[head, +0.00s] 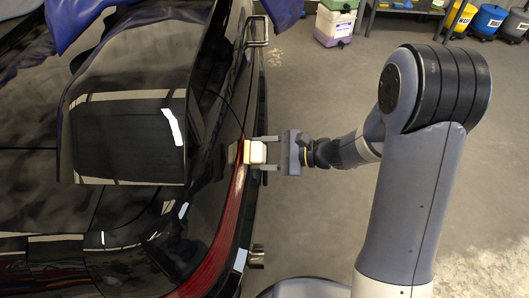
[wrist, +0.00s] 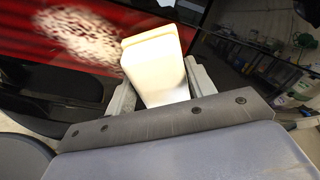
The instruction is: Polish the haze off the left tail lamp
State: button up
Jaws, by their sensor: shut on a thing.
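The tail lamp (head: 223,236) is a long red strip along the black car's rear edge in the head view. In the wrist view the red lamp (wrist: 30,32) crosses the upper left, with a whitish speckled haze patch (wrist: 82,35) on it. My gripper (head: 268,153) is shut on a cream polishing block (head: 256,152), which also shows large in the wrist view (wrist: 155,65). The block is at the car's rear by the upper end of the red strip, just right of the haze patch in the wrist view. I cannot tell whether it touches the lamp.
The black car (head: 130,140) fills the left side. A metal loop (head: 257,30) sticks out from its rear above my gripper. Blue cloth (head: 85,22) lies on the car. Bins (head: 488,20) and a purple-and-white container (head: 334,24) stand at the back. The floor right of the car is clear.

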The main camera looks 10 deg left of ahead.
jog(key=shift+a, duration=0.2)
jog(key=shift+s, duration=0.1)
